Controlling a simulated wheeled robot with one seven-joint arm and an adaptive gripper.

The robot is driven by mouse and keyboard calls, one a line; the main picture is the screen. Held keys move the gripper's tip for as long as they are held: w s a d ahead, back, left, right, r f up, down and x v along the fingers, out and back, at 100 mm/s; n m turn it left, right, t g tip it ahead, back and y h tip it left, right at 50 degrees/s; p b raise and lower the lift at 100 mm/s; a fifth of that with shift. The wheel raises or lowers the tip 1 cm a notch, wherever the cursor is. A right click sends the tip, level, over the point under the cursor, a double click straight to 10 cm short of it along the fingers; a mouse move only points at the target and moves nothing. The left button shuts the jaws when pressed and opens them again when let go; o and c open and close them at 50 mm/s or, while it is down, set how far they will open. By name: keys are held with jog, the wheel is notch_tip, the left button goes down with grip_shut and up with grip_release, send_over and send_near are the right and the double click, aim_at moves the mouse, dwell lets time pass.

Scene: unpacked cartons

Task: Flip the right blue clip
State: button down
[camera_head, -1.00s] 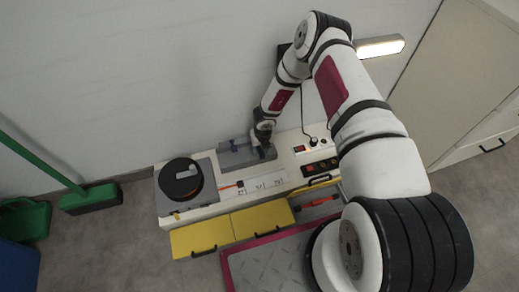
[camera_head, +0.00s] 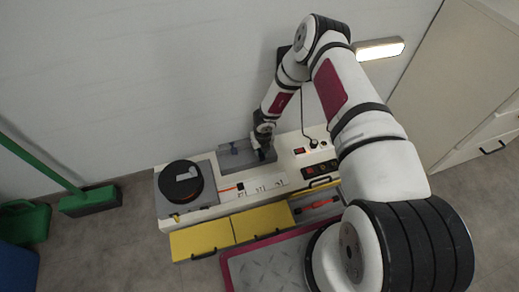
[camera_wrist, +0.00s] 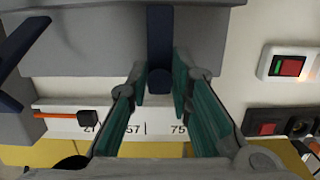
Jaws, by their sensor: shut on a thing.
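The right blue clip (camera_wrist: 160,45) is a dark blue bar with a rounded end, on the grey box (camera_wrist: 85,50). In the wrist view it stands between the teal fingers of my gripper (camera_wrist: 163,82), which are shut on it near its rounded end. In the head view my gripper (camera_head: 262,146) is at the right part of the grey box (camera_head: 228,162) and hides most of this clip. The left blue clip (camera_wrist: 18,58) shows at the left edge of the wrist view, slanted, apart from my fingers. It also shows in the head view (camera_head: 234,150).
A black round device (camera_head: 181,181) stands at the bench's left end. A white strip with printed numbers (camera_wrist: 65,124) and an orange rod with a black knob (camera_wrist: 87,118) lie in front. Red switches (camera_wrist: 291,66) are at right. Yellow drawers (camera_head: 262,221) line the front.

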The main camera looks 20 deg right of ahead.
jog(key=shift+r, duration=0.1)
jog(key=shift+w+r+p, duration=1.05)
jog(key=shift+r+p, duration=0.05)
jog(key=shift+r, duration=0.25)
